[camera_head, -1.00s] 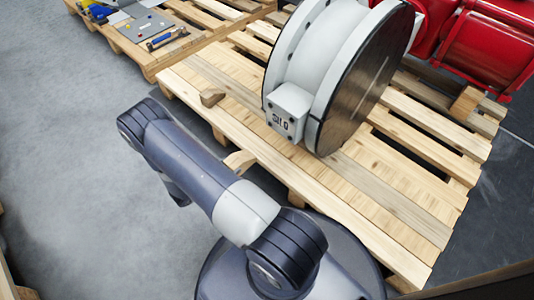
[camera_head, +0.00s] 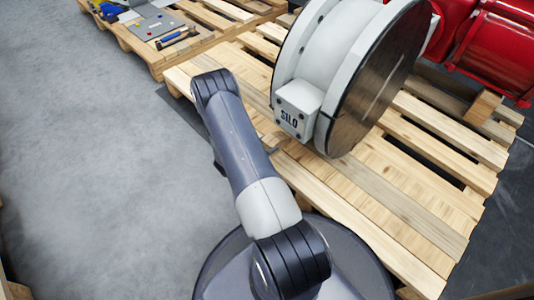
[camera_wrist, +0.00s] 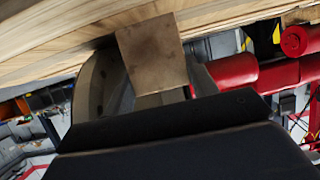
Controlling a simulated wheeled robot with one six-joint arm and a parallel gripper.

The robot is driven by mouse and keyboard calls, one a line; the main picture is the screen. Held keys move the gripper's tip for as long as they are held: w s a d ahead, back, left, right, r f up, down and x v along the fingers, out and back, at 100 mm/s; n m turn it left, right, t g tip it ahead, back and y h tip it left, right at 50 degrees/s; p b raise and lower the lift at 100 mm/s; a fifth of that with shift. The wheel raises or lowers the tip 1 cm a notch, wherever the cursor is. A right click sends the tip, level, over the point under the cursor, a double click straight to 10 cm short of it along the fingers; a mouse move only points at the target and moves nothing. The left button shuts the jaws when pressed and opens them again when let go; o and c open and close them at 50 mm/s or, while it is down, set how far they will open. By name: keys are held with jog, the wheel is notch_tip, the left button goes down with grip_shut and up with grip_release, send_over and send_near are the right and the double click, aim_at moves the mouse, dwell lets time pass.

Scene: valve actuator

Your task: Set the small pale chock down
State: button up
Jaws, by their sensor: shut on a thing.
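In the wrist view, my gripper (camera_wrist: 152,78) is shut on a small wooden chock (camera_wrist: 150,48). The chock sits between the two grey fingers and its face looks brown in the shade. Its far end overlaps pale pallet boards (camera_wrist: 50,40); I cannot tell whether it touches them. In the head view, my arm reaches over the left edge of the pallet (camera_head: 420,200) and hides most of the gripper and the chock.
A large grey-white valve body (camera_head: 300,60) with a "SILO" plate stands on the pallet. A wooden block (camera_head: 483,107) lies at the pallet's right. Red machinery (camera_head: 495,50) is behind. Another pallet (camera_head: 150,60) carries tools. Grey floor at left is clear.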

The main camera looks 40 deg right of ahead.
notch_tip(320, 180, down, 5)
jog(key=shift+d+r+b, duration=0.1)
jog(key=shift+r+b, duration=0.1)
jog(key=shift+b, duration=1.05)
jog(key=shift+d, duration=0.1)
jog(key=shift+r, duration=0.1)
jog(key=o, duration=1.1)
